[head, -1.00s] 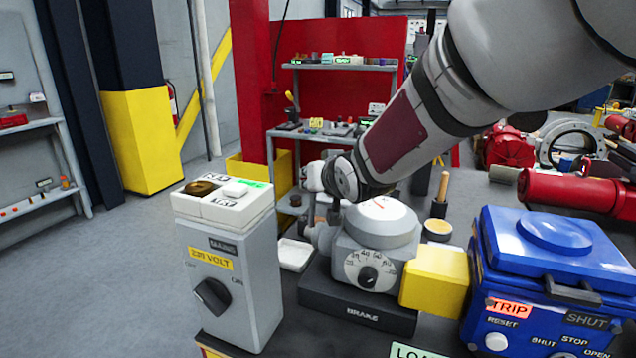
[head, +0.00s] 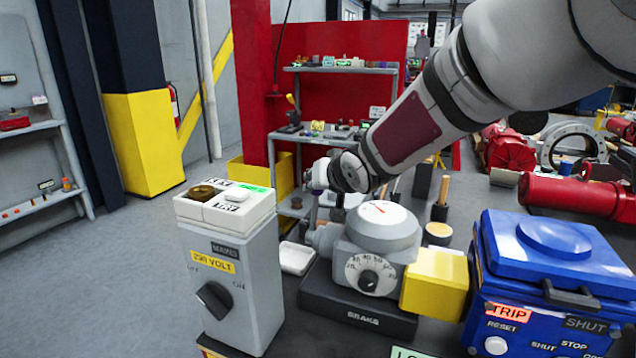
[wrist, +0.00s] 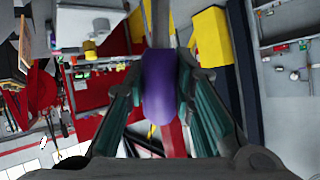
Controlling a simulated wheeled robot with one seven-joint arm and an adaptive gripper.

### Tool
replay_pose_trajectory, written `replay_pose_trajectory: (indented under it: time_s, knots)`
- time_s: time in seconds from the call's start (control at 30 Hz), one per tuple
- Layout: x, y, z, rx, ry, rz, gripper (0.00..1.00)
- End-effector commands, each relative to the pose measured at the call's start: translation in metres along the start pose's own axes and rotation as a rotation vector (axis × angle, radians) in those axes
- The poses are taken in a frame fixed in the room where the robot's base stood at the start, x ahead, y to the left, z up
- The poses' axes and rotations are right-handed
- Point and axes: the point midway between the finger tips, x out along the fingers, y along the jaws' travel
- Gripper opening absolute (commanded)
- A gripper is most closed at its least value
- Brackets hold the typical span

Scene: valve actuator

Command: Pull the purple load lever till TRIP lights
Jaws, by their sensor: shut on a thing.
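The purple load lever (wrist: 160,85) shows in the wrist view as a purple grip on a grey shaft, between the fingers of my gripper (wrist: 160,95). My gripper is shut on it. In the head view my gripper (head: 325,178) is behind the grey brake unit (head: 368,262), and the arm hides most of the lever. The brake unit has a round gauge with a red needle on top and a dial in front. The TRIP label (head: 508,311) on the blue box (head: 555,280) shows orange-red.
A grey mains box (head: 232,285) with a rotary switch stands at the left of the brake. A yellow block (head: 435,282) joins the brake's right side. A wooden-handled tool (head: 441,195) and a white tray (head: 296,258) are close by. A red shelf stand is behind.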

Motion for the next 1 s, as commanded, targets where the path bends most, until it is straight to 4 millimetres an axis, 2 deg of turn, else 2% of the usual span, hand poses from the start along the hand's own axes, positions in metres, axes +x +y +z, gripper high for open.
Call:
replay_pose_trajectory:
  time_s: [0.03,0.1,0.13,0.53,1.0]
  knots:
    - [0.000,0.001,0.000,0.000,0.000,0.001,0.25]
    - [0.000,0.001,0.000,0.000,0.000,0.001,0.41]
    - [0.000,0.001,0.000,0.000,0.000,0.001,0.44]
    - [-0.005,0.000,0.000,0.000,0.001,0.000,0.44]
    - [-0.071,0.002,-0.001,0.000,0.003,0.002,0.44]
